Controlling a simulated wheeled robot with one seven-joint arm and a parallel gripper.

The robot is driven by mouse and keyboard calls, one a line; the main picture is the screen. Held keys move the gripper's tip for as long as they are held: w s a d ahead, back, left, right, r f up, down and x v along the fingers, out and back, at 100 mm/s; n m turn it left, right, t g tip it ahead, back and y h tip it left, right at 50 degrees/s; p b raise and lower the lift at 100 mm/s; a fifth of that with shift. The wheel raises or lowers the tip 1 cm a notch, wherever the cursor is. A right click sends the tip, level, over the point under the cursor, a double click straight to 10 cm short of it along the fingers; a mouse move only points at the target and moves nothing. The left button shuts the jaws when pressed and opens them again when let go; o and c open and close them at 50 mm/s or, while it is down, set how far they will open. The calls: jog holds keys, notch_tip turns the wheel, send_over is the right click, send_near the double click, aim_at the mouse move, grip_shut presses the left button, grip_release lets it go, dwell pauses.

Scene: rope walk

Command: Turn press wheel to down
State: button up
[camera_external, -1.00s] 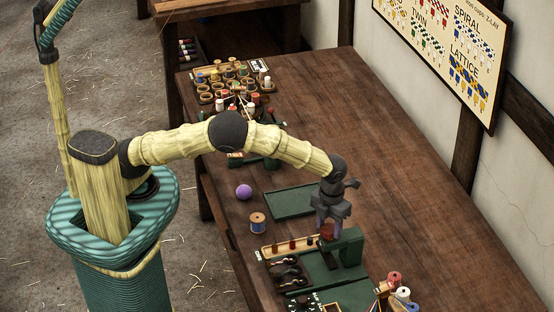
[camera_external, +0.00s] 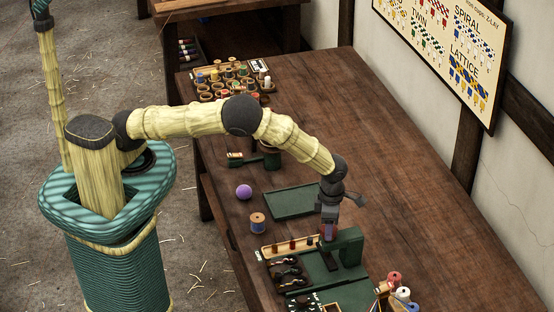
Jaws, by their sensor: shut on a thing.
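The green press (camera_external: 350,243) stands near the front right of the wooden table, on a green base. Its small reddish wheel (camera_external: 322,231) is at the press's left side and mostly hidden by my fingers. My gripper (camera_external: 328,233) points down over the wheel and is shut on it. The wheel's marking and exact angle are too small to tell.
A narrow tray with pegs (camera_external: 290,246) and a rack of dark tools (camera_external: 287,270) lie left of the press. Colored spools (camera_external: 402,293) stand at front right.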

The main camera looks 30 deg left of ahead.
jog(key=m+p, duration=0.1)
jog(key=m, duration=0.2)
jog(key=shift+r+m, duration=0.1)
jog(key=shift+m, duration=0.3)
jog(key=m, duration=0.4)
jog(key=shift+m+p, duration=0.3)
jog(key=shift+p, duration=0.1)
jog(key=m, duration=0.4)
jog(key=shift+m, duration=1.9)
jog(key=o, duration=1)
notch_tip(320, 180, up, 17)
jog(key=b, duration=0.4)
jog(key=shift+r+b, duration=0.15)
jog(key=shift+b, duration=0.25)
